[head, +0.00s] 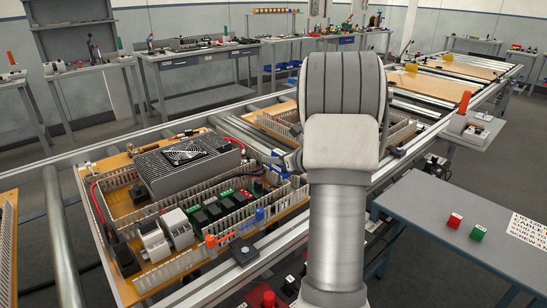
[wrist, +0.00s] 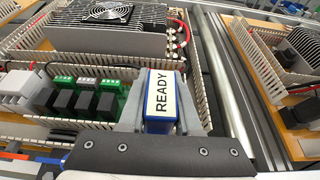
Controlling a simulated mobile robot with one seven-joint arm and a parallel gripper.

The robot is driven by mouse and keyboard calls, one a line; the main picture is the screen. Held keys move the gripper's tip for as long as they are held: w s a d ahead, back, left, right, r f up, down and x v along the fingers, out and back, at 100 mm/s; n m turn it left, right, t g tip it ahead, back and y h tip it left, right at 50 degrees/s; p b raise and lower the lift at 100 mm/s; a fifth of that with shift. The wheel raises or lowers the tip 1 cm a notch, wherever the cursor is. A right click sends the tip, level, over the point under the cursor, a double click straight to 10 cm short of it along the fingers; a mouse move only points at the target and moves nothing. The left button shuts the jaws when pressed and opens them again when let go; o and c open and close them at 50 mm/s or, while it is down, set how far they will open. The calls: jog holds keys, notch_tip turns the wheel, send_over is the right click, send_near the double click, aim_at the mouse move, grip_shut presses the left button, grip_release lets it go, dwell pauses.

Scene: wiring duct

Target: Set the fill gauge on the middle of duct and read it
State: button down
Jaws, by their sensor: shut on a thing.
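My gripper (wrist: 162,100) is shut on a blue block-shaped fill gauge (wrist: 161,122) with a white label reading READY, in the wrist view. White slotted wiring duct runs around a wooden panel. One run (wrist: 95,70) crosses behind the gauge, and another run (wrist: 262,68) lies to its right. In the head view the duct (head: 185,262) lines the panel's near edge. The gauge is over the panel's right part, near the duct corner. Its underside is hidden, so I cannot tell whether it touches the duct. In the head view my arm hides most of the gripper.
The panel (head: 125,214) carries a grey finned unit with a fan (head: 190,160) and green terminal modules (wrist: 88,85). Orange and blue clips (head: 235,230) stand at its front. Metal rails border it. A side table (head: 440,245) holds red and green blocks (head: 478,233).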

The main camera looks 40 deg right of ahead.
aim_at(279, 182)
jog(key=shift+f+b, duration=0.9)
jog(key=shift+f, duration=0.5)
jog(key=shift+f+b, duration=3)
jog(key=shift+b, duration=0.25)
dwell(0.4)
jog(key=c, duration=0.5)
grip_release()
jog(key=shift+r, duration=0.1)
jog(key=p+v, duration=0.4)
jog(key=v, duration=1.3)
jog(key=shift+s+r, duration=0.1)
jog(key=shift+s, duration=0.1)
